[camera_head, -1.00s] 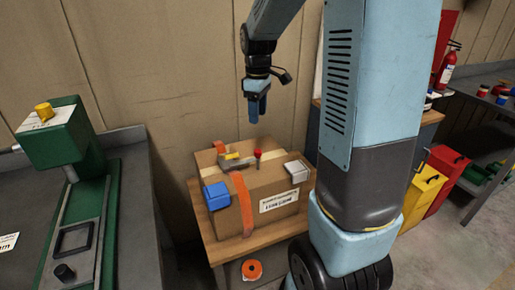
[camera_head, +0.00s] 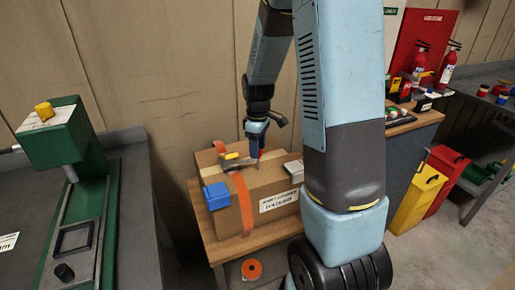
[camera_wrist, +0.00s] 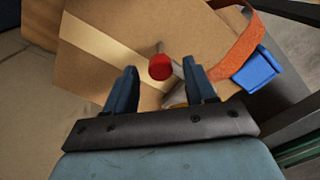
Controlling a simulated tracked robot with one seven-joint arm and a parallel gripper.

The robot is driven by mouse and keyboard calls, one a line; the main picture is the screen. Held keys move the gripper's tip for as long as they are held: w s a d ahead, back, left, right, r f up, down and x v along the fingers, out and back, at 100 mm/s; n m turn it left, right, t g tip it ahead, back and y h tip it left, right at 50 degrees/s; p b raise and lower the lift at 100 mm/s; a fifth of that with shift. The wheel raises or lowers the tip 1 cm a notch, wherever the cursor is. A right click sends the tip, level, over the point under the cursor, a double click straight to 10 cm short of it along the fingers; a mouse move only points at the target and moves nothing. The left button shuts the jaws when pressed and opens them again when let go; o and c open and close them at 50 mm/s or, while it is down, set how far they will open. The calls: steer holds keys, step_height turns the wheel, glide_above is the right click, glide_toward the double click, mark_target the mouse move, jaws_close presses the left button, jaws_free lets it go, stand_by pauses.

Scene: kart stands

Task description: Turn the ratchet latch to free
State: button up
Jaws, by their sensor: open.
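The ratchet latch (camera_head: 236,161) sits on top of a cardboard box (camera_head: 272,183), on an orange strap (camera_head: 243,205). It has a grey body with a yellow part and a red knob. In the wrist view the red knob (camera_wrist: 160,67) shows on a thin grey bar between my two blue fingertips. My gripper (camera_head: 256,145) points down just above the box at the knob, and it also shows in the wrist view (camera_wrist: 165,80). Its fingers are apart, one on each side of the knob, with no clear contact. The latch's body is mostly hidden in the wrist view.
A blue block (camera_head: 216,196) sits at the box's left front corner; a pale block (camera_head: 294,170) sits at its right. The box stands on a wooden table (camera_head: 225,246). A green machine (camera_head: 66,140) stands left. Yellow and red bins (camera_head: 414,202) stand right.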

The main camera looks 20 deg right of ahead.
steer(key=shift+f, duration=0.35)
jaws_close()
stand_by(0.4)
